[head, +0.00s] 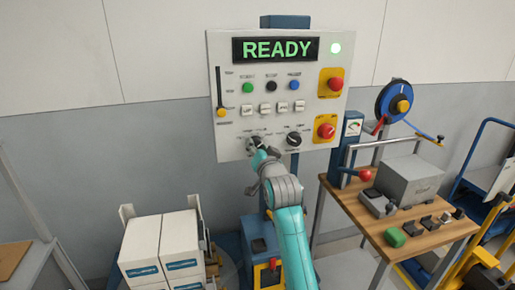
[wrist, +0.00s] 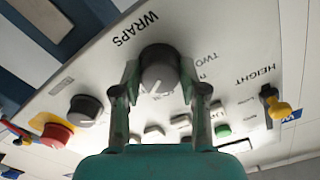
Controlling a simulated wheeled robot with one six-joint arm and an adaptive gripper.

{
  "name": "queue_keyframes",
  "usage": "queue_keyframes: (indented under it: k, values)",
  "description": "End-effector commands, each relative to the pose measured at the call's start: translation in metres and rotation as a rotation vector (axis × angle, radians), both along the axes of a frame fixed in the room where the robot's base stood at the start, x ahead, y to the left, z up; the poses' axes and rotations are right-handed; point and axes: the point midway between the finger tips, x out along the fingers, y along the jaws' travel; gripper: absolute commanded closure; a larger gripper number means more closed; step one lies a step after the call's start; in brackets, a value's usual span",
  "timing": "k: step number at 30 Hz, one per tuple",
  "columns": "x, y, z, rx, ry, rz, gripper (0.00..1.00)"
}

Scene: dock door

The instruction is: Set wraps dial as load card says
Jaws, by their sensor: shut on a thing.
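The wraps dial (wrist: 158,72) is a dark round knob with a grey face, under the word WRAPS on the pale panel in the wrist view. My gripper (wrist: 159,82) has one finger on each side of the dial and is shut on it. A short white mark shows on the dial's face; I cannot tell which setting it points at. The word TWO is legible beside it. In the head view my gripper (head: 257,149) is at the panel's lower left and mostly hides the dial. I cannot make out a load card.
The control panel (head: 225,140) shows READY in green and a lit green lamp. A second dial (head: 294,139) is right of my gripper, near red stop buttons (head: 325,127). A height slider (head: 221,112) is at left. White boxes (head: 140,245) and a workbench (head: 430,239) flank my arm.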

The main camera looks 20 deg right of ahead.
Motion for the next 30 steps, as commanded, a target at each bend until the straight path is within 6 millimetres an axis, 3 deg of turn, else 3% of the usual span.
queue_keyframes:
  k: [4, 5, 7, 8, 20, 30]
  values:
    - [0.0, 0.0, -0.001, 0.0, 0.002, 0.0, 0.92]
    - [0.0, 0.0, -0.001, 0.0, 0.002, 0.0, 0.52]
    - [0.0, 0.0, -0.001, 0.0, 0.002, 0.0, 0.35]
    - [0.0, 0.0, -0.001, -0.001, 0.002, 0.0, 0.32]
    - [-0.006, 0.0, 0.0, -0.001, 0.0, 0.0, 0.32]
    - [-0.066, 0.0, -0.001, -0.001, 0.0, 0.0, 0.32]
